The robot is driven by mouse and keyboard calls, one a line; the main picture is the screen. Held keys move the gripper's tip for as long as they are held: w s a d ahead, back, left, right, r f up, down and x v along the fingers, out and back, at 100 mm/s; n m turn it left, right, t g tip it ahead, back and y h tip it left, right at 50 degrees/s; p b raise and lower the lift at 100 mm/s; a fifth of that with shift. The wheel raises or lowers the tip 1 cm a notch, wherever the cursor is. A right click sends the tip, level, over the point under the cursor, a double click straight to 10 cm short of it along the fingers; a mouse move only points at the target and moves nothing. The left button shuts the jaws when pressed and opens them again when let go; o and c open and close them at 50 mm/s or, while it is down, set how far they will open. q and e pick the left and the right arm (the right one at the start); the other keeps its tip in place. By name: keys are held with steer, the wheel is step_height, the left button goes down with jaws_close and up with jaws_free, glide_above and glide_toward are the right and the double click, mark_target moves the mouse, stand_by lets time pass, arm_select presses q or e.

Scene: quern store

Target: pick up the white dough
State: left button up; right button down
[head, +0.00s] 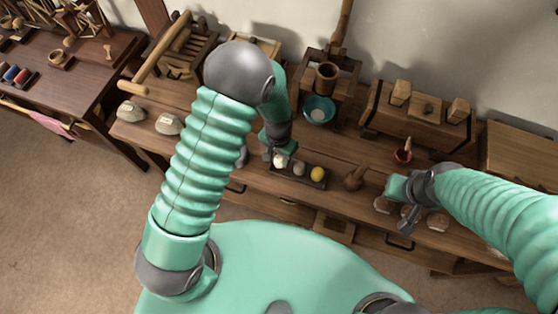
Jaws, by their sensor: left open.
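The white dough (280,161) is a small pale ball at the left end of a dark tray (310,184) on the long wooden bench. My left gripper (279,153) is open and right at the white dough, coming down from above and behind it. The gripper partly covers the dough, and I cannot tell whether its fingers touch it. My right gripper (406,222) hangs farther right over the bench, near the brown loaves. Its fingers are too small and dark to tell whether it is open or shut.
A greyish ball (299,169) and a yellow ball (317,174) share the tray. A wooden pestle-like piece (354,178) lies to its right. Brown loaves (437,221) lie by my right gripper.

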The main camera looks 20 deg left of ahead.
arm_select(q)
steer(key=shift+d+f, duration=0.1)
steer(key=shift+f, duration=0.7)
steer(key=shift+w+d+f, duration=0.1)
steer(key=shift+d+f, duration=0.05)
steer(key=shift+d, duration=0.9)
steer(key=shift+c, duration=2.4)
steer(key=shift+a, duration=0.6)
steer(key=c, duration=0.5)
steer(key=shift+a, duration=0.15)
jaws_close()
arm_select(e)
steer(key=shift+d+f, duration=0.15)
steer(key=shift+d, duration=0.35)
